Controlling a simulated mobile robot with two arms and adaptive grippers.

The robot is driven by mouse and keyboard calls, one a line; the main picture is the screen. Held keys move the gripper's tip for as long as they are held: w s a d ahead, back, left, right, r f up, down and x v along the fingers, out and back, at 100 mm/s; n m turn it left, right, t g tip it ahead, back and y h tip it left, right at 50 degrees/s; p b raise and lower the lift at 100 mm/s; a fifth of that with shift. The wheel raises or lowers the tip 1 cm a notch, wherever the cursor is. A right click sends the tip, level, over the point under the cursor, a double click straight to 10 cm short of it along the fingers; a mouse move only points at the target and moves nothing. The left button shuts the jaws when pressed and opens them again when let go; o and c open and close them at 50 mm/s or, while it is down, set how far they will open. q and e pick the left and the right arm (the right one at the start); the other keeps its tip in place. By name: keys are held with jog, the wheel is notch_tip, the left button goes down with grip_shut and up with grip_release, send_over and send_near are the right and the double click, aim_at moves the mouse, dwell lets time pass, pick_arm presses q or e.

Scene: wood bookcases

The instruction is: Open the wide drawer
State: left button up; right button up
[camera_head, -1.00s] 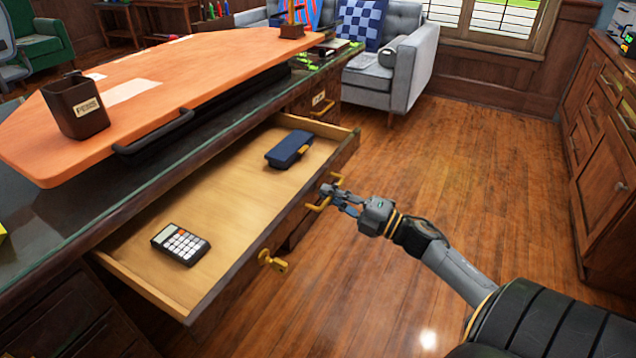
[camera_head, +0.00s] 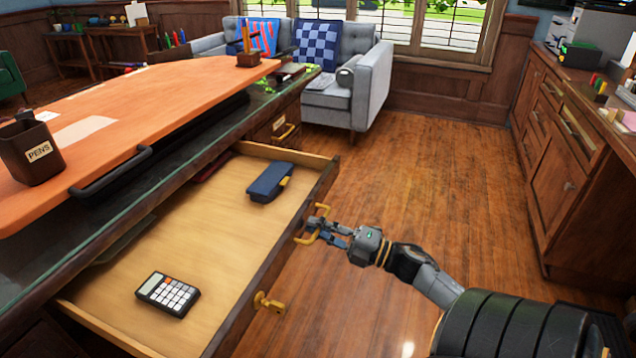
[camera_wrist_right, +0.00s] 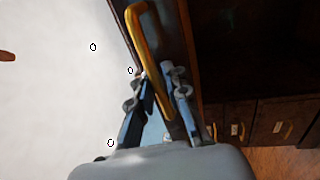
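The wide drawer (camera_head: 215,235) of the desk stands far open, its pale wooden inside showing. A calculator (camera_head: 168,294) lies near its left end, and a dark blue case (camera_head: 270,182) lies toward its far end. The drawer front has two brass handles. My right gripper (camera_head: 318,230) is at the far handle (camera_head: 303,240), with its fingers on both sides of the bar. In the right wrist view, the brass handle (camera_wrist_right: 145,35) runs down between the fingertips (camera_wrist_right: 156,85), which look closed around it. The near handle (camera_head: 268,303) is free. My left gripper is not in view.
The desk's orange top (camera_head: 150,100) carries a pen cup (camera_head: 32,150). A grey sofa (camera_head: 345,95) stands behind the desk. A wooden cabinet (camera_head: 560,150) lines the right side. The wooden floor (camera_head: 430,190) between is clear.

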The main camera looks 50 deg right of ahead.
jog(key=shift+o, duration=1.1)
jog(key=v, duration=1.2)
